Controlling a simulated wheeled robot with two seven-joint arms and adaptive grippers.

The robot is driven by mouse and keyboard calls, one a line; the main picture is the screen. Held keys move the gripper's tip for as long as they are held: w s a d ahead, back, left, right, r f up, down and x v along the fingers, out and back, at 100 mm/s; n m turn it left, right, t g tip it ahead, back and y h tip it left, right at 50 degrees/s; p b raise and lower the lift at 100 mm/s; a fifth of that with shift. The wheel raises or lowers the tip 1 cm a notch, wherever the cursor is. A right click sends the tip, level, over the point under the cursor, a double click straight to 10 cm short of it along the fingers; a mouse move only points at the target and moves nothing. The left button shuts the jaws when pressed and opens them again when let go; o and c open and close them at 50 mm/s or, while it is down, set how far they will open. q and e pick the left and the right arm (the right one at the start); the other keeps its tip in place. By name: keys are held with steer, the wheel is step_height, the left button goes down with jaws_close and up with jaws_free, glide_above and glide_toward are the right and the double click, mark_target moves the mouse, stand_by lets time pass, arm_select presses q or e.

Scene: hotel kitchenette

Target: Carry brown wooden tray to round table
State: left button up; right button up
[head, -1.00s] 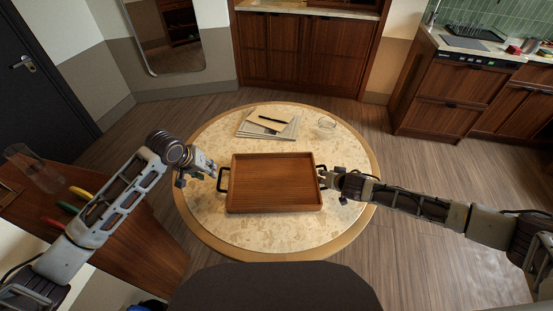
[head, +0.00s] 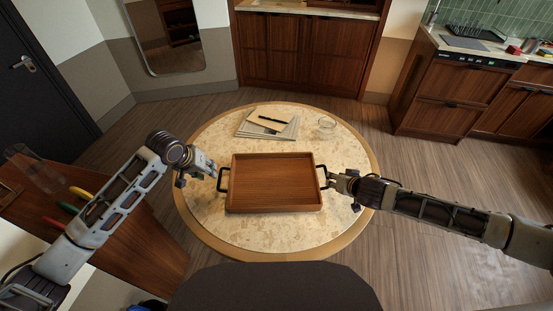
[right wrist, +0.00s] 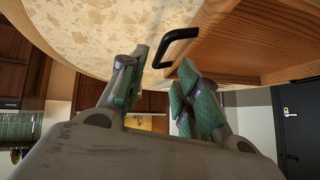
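The brown wooden tray (head: 274,182) lies flat on the round table (head: 262,232), with a black handle at its left and right ends. My right gripper (head: 333,177) is just to the right of the right handle. In the right wrist view its green-padded fingers (right wrist: 162,78) are apart and empty, and the black handle (right wrist: 176,44) is just beyond their tips. My left gripper (head: 211,173) is close beside the left handle (head: 222,179). Whether its fingers are open or shut, or touch the handle, is too small to tell.
Papers with a dark pen (head: 268,124) and a clear glass (head: 326,126) are on the table behind the tray. A wooden surface (head: 120,235) with colored items and a clear vessel is at the left. Cabinets (head: 300,45) stand at the back; floor at right is clear.

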steer(key=shift+v, duration=1.5)
steer(key=shift+s+f, duration=0.1)
